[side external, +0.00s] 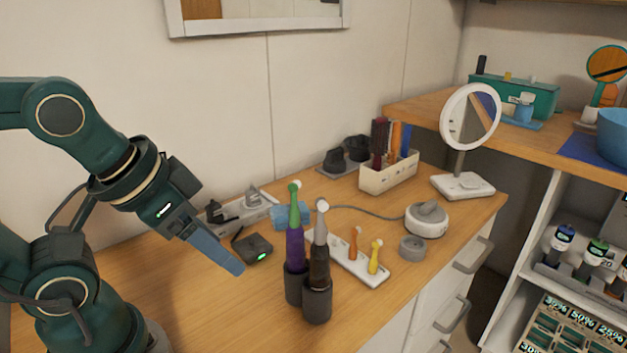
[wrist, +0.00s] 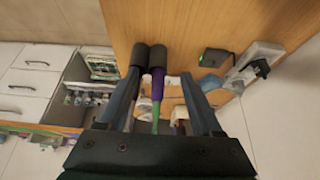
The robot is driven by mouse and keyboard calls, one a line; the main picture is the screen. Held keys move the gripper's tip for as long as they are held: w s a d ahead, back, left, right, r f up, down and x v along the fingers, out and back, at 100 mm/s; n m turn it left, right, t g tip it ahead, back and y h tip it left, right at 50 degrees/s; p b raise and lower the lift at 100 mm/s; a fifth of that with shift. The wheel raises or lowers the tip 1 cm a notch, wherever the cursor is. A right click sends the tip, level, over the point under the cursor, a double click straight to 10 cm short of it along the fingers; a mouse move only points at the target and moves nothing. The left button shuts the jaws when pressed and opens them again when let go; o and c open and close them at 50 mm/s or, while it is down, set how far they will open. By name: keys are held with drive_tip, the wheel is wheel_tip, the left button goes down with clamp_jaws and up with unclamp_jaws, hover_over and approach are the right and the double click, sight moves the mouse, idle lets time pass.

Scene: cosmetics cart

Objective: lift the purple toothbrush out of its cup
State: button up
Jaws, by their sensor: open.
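The purple toothbrush (side external: 295,245) has a green neck and head and stands upright in a dark grey cup (side external: 294,287). A dark brown toothbrush with a grey head (side external: 319,262) stands in a matching cup (side external: 317,305) right beside it. My gripper (side external: 240,268) is left of the purple toothbrush and apart from it, its blue-grey fingers overlapping as one. In the wrist view my gripper (wrist: 159,74) is open and empty. There the purple toothbrush (wrist: 157,84) and its cup (wrist: 157,58) appear between and beyond the fingertips. The toothbrush's lower end is hidden in the cup.

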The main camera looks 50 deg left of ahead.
sight(291, 186)
drive_tip(key=w+r+n+g, duration=0.1)
drive_tip(key=w+r+g, duration=0.1)
drive_tip(key=w+r, duration=0.3)
drive_tip(key=w+g, duration=0.1)
drive_tip(key=w, duration=0.1)
drive_tip(key=w+f+g, duration=0.1)
drive_tip(key=w, duration=0.1)
drive_tip(key=w+g, duration=0.1)
drive_tip(key=w, duration=0.2)
drive_tip(key=shift+a+f+n, duration=0.1)
drive_tip(key=shift+f+n, duration=0.15)
drive_tip(key=shift+n, duration=0.15)
drive_tip(key=shift+w+f+g, duration=0.2)
drive_tip(key=shift+f+g, duration=0.1)
drive_tip(key=shift+f, duration=2.95)
clamp_jaws()
